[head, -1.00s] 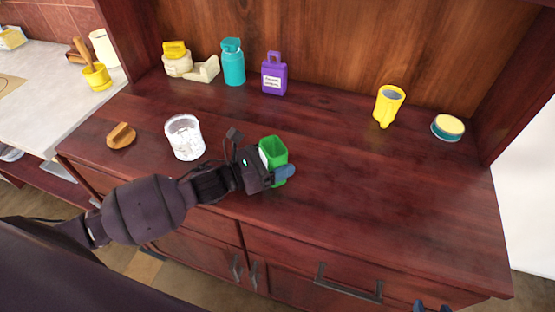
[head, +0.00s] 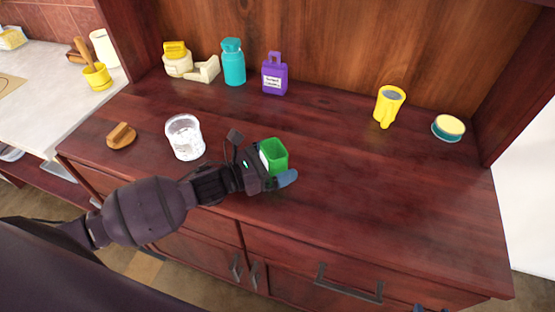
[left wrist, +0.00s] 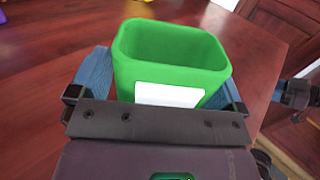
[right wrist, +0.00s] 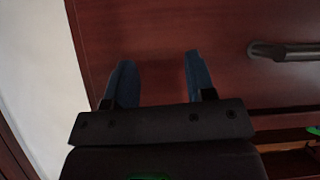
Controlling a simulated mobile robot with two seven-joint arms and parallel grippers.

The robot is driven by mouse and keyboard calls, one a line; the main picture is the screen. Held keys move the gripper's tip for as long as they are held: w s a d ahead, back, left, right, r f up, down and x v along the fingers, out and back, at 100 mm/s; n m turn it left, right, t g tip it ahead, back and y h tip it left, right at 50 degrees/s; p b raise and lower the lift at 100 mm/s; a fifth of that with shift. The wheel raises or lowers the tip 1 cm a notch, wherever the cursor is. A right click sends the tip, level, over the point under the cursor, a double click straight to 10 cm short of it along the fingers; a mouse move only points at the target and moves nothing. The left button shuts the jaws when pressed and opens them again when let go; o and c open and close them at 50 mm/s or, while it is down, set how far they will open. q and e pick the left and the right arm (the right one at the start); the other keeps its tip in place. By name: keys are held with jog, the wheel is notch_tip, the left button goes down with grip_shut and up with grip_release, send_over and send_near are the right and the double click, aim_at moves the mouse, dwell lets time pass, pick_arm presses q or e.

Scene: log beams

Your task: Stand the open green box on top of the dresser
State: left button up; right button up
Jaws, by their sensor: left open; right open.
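The open green box (head: 277,157) stands upright on the dresser top (head: 370,190), near the front edge. It has a white label on the side facing my left gripper (head: 273,166). In the left wrist view, the box (left wrist: 172,50) is between the two blue fingers of my left gripper (left wrist: 162,80), which is open around it. The right finger is close to the box's side; I cannot tell whether it touches. My right gripper (right wrist: 158,75) is open and empty in front of the dresser's drawer fronts.
A clear glass jar (head: 185,138) and a wooden-handled piece (head: 121,136) are to the left. A teal bottle (head: 233,62), a purple jug (head: 274,75) and cream items (head: 205,70) stand behind. A yellow cup (head: 388,106) and round tin (head: 447,128) are at the right. The centre right is clear.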

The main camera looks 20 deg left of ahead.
pick_arm(q)
jog(key=v, duration=1)
jog(key=shift+s+a+b, duration=0.15)
jog(key=shift+s+b, duration=0.05)
jog(key=shift+b, duration=0.15)
jog(key=shift+s+a, duration=0.4)
jog(key=shift+a, duration=0.05)
jog(key=shift+s+a, duration=0.1)
